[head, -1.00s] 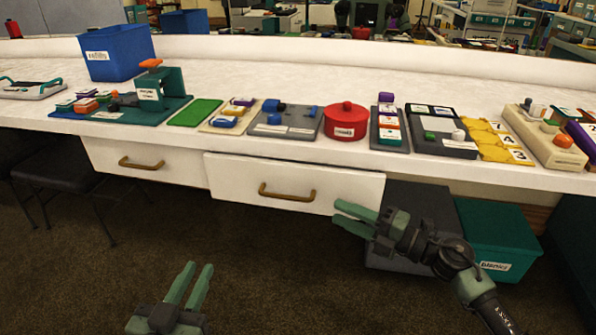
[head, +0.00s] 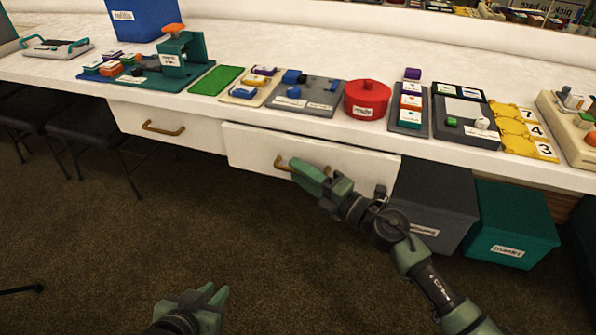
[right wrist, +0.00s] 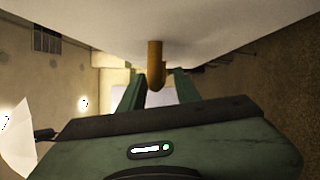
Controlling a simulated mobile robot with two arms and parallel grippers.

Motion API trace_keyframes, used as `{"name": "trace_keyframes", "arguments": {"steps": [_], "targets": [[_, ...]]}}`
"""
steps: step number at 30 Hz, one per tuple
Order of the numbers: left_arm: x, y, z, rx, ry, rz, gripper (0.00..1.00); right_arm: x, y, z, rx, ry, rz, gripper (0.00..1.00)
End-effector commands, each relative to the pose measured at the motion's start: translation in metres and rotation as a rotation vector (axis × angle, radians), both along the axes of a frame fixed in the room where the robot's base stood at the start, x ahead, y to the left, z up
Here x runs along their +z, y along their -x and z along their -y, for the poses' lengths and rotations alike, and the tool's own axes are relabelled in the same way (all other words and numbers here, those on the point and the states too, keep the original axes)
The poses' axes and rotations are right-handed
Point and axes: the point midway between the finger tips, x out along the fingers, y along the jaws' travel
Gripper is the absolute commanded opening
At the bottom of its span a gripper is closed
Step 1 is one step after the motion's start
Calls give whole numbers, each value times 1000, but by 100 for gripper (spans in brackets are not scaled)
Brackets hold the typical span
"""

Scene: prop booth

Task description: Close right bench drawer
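The right bench drawer (head: 255,150) has a white front under the bench top and stands out a little from the bench. Its brass handle (head: 281,163) is partly hidden behind my right gripper (head: 304,170). In the right wrist view the handle (right wrist: 155,68) shows between the two fingers of my right gripper (right wrist: 157,92), which are apart on either side of it. Contact with the handle cannot be told. My left gripper (head: 212,294) is low over the floor, away from the drawer, open and empty.
The left drawer (head: 165,128) sits flush under the white bench top (head: 330,50). A grey bin (head: 435,205) and a teal bin (head: 510,225) stand under the bench at right. A red round box (head: 367,99) and several boards are on top. A dark stool (head: 55,135) stands at left.

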Motion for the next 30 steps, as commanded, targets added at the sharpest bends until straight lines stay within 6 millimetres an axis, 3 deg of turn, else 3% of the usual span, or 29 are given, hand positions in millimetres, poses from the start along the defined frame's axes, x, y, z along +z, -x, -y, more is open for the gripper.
{"name": "trace_keyframes", "arguments": {"steps": [11, 15, 30], "targets": [[4, -5, 2, -2, 7, 28, 20, 1, -6, -7, 0, 1, -1, 32], [4, -5, 2, -2, 7, 28, 20, 1, -6, -7, 0, 1, -1, 0], [4, -5, 2, -1, 6, 27, 20, 0, -6, -7, 1, 1, -1, 0]]}}
